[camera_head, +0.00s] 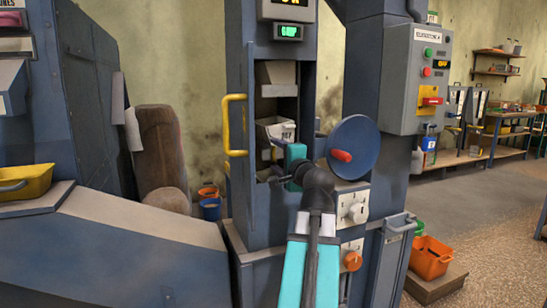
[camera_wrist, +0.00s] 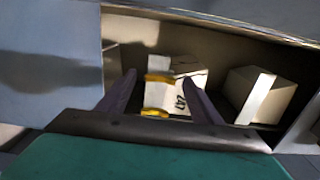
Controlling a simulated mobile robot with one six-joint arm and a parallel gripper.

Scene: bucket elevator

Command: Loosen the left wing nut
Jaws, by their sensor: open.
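In the wrist view a pale bucket (camera_wrist: 185,68) marked "247" sits inside the opening. Two small yellow pieces show on it, an upper one (camera_wrist: 158,77) and a lower one (camera_wrist: 154,112); they may be wing nuts, but I cannot tell which is the left one. My gripper (camera_wrist: 159,76) is open, its two dark fingers on either side of the bucket's marked face, with nothing held. I cannot tell whether they touch it. In the head view my gripper (camera_head: 274,174) is at the cabinet opening, below a labelled bucket (camera_head: 281,130); its fingers are partly hidden.
A second pale bucket (camera_wrist: 262,92) stands at the right in the wrist view. In the head view a yellow handle (camera_head: 234,125) is left of the opening, and a blue disc (camera_head: 352,145) with a red knob is right. A control box (camera_head: 414,80) hangs further right.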

